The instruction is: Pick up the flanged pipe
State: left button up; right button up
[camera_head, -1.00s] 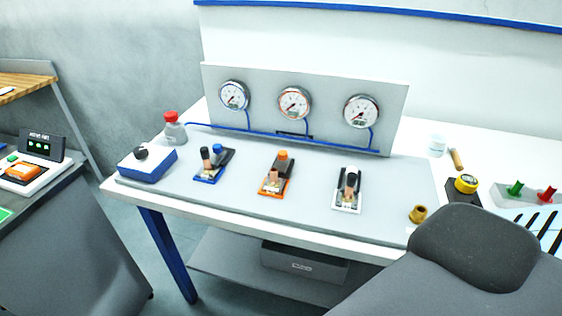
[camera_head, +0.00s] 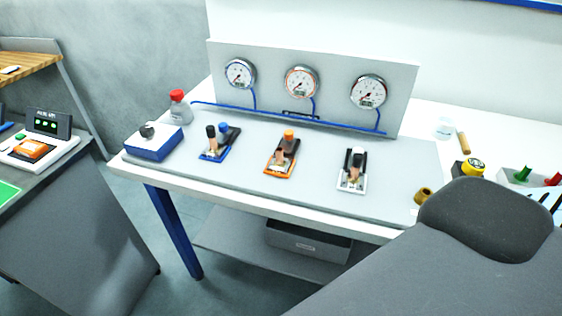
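I see no piece that is clearly the flanged pipe. A small brass fitting (camera_head: 422,195) with a wider end lies at the right front of the grey panel on the white table; it is too small to tell whether it is a flanged pipe. Neither of my grippers is in view. A dark grey rounded shape, possibly part of my own arm, fills the lower right and hides part of the table there.
The white table (camera_head: 215,203) carries several gauges on an upright panel (camera_head: 333,82), a blue-white box (camera_head: 153,145), a red-capped bottle (camera_head: 179,110), and blue, orange (camera_head: 281,157) and white lever units. Another bench (camera_head: 75,150) stands at left, with open floor between.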

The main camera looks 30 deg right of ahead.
aim_at(279, 164)
jog(key=j+z, duration=0.1)
jog(key=z, duration=0.3)
jog(key=j+z, duration=0.1)
jog(key=z, duration=0.35)
jog(key=j+z, duration=0.1)
jog(key=z, duration=0.3)
jog(key=j+z, duration=0.1)
jog(key=z, duration=0.35)
jog(key=k+z, duration=0.1)
jog(key=z, duration=0.3)
